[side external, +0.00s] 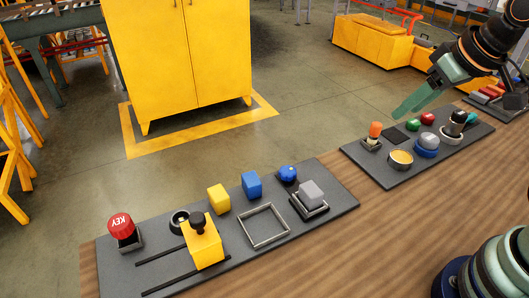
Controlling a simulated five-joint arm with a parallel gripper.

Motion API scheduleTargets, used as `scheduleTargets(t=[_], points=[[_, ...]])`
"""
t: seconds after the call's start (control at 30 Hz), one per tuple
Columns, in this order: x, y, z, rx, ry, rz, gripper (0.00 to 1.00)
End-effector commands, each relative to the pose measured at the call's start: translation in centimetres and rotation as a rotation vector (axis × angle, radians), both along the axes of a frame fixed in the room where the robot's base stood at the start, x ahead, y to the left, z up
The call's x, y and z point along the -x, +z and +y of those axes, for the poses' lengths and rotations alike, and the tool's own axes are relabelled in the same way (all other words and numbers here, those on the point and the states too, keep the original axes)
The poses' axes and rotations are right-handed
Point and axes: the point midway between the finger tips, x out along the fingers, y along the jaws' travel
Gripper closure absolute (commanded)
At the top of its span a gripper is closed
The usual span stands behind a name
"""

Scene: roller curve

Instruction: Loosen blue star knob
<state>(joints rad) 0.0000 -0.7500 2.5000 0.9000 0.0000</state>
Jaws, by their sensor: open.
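A round grey-blue knob (427,146) with a pale top sits on the right-hand dark board (388,181). A bright blue rounded piece (287,174) sits at the back of the left-hand board. Both are small in this view, and I cannot tell which has a star shape. My gripper (399,113) comes in from the upper right. Its green fingers point down and left, over the back edge of the right-hand board. It is open, and I see nothing between its fingers. It appears apart from both blue pieces.
Near the grey-blue knob are an orange-topped knob (375,130), a green ball (412,125), a red ball (428,118), a yellow-rimmed round part (400,159) and a black-topped knob (459,117). The left-hand board (340,205) carries a red key button (121,227) and a yellow slider (204,245). Bare wooden table (340,255) lies in front.

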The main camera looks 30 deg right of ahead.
Motion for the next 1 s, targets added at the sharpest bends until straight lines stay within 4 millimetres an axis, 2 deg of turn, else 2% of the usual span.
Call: scheduleTargets(t=[0.1, 0.13, 0.2, 0.37, 0.67, 0.87, 1.0], points=[[0.0, 0.0, 0.0, 0.0, 0.0, 0.0, 0.5], [0.0, 0.0, 0.0, 0.0, 0.0, 0.0, 0.42], [-0.1, 0.0, 0.1, -0.002, -0.002, 0.002, 0.17], [-1.3, 0.4, 0.8, -0.03, -0.034, 0.04, 0.17], [-7.2, 0.2, 4.3, -0.123, -0.203, 0.196, 0.17], [-11.1, -1.9, 7.4, -0.156, -0.333, 0.3, 0.17], [-13.6, -4.3, 9.8, -0.165, -0.428, 0.369, 0.17]])
